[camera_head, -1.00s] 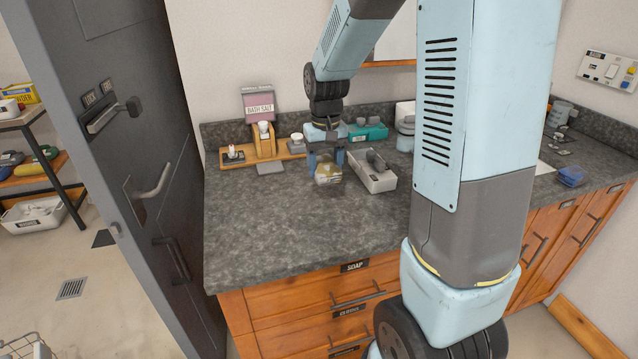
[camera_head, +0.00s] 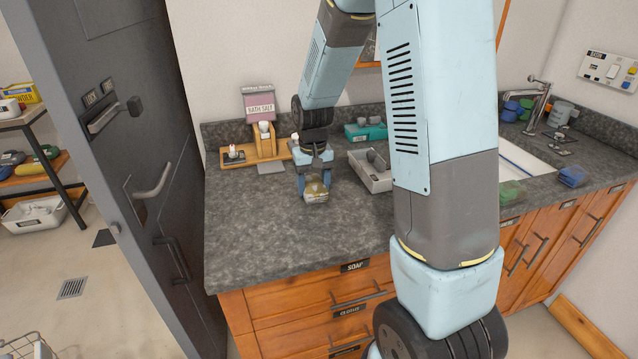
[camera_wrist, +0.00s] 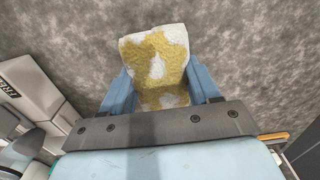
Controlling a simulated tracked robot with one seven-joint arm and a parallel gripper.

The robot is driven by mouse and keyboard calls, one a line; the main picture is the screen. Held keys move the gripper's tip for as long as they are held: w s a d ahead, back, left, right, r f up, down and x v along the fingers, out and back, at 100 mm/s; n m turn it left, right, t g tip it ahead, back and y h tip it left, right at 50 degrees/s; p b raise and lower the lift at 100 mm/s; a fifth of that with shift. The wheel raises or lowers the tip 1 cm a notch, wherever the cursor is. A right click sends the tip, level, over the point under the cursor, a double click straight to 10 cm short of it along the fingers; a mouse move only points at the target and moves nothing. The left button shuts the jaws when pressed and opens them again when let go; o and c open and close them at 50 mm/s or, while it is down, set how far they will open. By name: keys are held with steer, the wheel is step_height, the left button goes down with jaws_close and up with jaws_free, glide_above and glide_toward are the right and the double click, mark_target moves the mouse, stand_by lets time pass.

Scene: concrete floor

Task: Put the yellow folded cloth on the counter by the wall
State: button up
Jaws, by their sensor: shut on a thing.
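The yellow folded cloth (camera_head: 316,190), yellow with white patches, is between the fingers of my gripper (camera_head: 314,184). In the wrist view the cloth (camera_wrist: 157,62) fills the space between the two blue fingers, and my gripper (camera_wrist: 160,88) is shut on it. The grey stone counter (camera_head: 260,222) by the wall lies below the cloth. The cloth is over the bare left part of the counter top, low down. I cannot tell whether it touches the surface.
Behind my gripper stand a wooden rack (camera_head: 264,144) with a bath salt sign and a teal box (camera_head: 366,133). A grey-white tray (camera_head: 371,178) is close on the right. Counter room is free in front and left. A dark door (camera_head: 120,150) stands at the left.

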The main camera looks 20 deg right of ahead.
steer(key=o, duration=1.2)
